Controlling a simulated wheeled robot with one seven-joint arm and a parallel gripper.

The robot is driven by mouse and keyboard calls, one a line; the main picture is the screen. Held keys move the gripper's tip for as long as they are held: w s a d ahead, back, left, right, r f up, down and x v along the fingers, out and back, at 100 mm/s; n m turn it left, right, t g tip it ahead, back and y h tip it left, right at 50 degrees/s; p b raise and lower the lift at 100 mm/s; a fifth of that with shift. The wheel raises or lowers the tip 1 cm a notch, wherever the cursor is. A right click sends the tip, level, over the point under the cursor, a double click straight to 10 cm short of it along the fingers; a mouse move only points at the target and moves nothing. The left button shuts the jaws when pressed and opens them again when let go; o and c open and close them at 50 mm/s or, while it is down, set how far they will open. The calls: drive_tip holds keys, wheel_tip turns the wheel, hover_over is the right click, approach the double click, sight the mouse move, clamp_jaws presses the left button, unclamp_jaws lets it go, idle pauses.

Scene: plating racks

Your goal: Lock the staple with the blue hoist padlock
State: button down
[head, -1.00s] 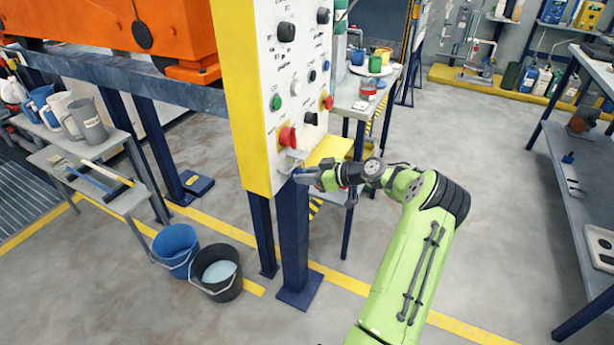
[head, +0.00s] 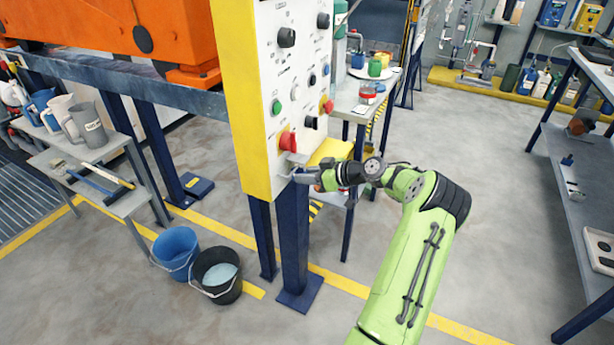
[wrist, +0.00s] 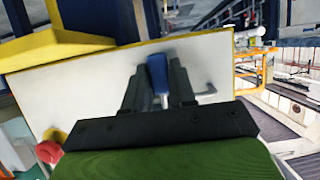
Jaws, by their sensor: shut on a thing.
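The blue padlock (wrist: 157,72) is between the two dark fingers of my gripper (wrist: 156,84) in the wrist view. A bit of its silvery shackle shows below the blue body. In the wrist view, a thin grey bent piece (wrist: 206,93), apparently the staple, stands out from the white panel to the right of the fingers. In the head view, my gripper (head: 304,175) is at the lower right edge of the panel, just below the small pale staple plate (head: 297,158). I cannot tell whether the shackle touches the staple.
The white control panel (head: 290,75) with its yellow side carries several knobs and a red switch (head: 288,141) just above my gripper. A yellow ledge (head: 330,151) is close behind my gripper. A blue post (head: 293,240) stands below. The floor to the right is clear.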

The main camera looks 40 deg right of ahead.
drive_tip(key=shift+r, duration=0.25)
drive_tip(key=shift+f+b, duration=0.3)
drive_tip(key=shift+b, duration=0.05)
drive_tip(key=c, duration=0.8)
unclamp_jaws()
drive_tip(key=shift+c, duration=0.2)
drive_tip(key=p+v, duration=0.4)
drive_tip(key=v, duration=1.2)
drive_tip(key=shift+f, duration=0.15)
